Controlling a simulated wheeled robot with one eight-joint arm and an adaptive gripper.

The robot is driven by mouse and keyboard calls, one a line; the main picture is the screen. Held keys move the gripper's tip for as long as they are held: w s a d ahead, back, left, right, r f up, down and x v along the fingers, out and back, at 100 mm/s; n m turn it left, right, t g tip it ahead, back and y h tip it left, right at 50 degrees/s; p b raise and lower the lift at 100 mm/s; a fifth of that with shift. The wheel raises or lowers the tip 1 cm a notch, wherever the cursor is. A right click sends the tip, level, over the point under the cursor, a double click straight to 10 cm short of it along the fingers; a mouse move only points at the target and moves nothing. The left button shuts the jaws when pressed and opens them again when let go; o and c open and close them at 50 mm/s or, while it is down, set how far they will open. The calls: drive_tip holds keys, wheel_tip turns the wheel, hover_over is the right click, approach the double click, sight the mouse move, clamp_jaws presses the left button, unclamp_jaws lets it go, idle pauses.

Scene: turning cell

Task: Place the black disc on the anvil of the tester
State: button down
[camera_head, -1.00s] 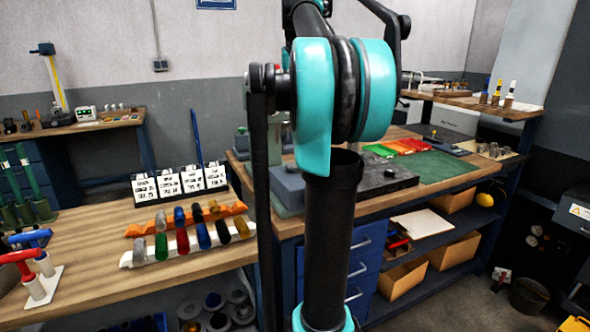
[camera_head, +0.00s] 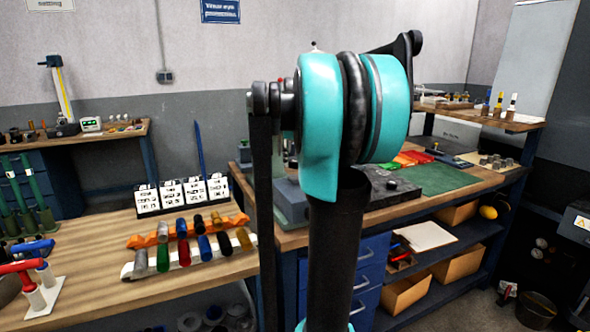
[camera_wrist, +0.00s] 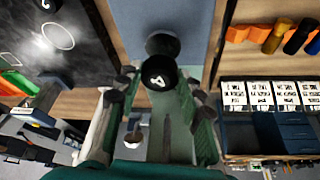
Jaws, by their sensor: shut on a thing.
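The black disc (camera_wrist: 158,73), marked with a white 4, shows between the fingertips of my gripper (camera_wrist: 158,78) in the wrist view. My gripper is shut on it, though the finger contact is hard to make out. Just beyond it is a dark round piece (camera_wrist: 162,43), perhaps the anvil; I cannot tell whether the two touch. The tester's grey-blue base (camera_wrist: 187,15) lies behind, and its green body (camera_wrist: 165,125) shows between my fingers. In the head view the tester (camera_head: 290,203) stands on the bench, partly hidden by my arm; my gripper and the disc are hidden there.
A dark stone plate (camera_head: 380,194) and a green mat (camera_head: 440,177) lie right of the tester. On the left table are coloured cylinders on an orange rack (camera_head: 208,229) and a white rack (camera_head: 140,270), with labelled boxes (camera_head: 180,193) behind.

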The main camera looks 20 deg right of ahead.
drive_tip(key=shift+f, duration=1.75)
drive_tip(key=c, duration=1)
unclamp_jaws()
drive_tip(key=shift+f, duration=0.15)
drive_tip(key=v, duration=1.2)
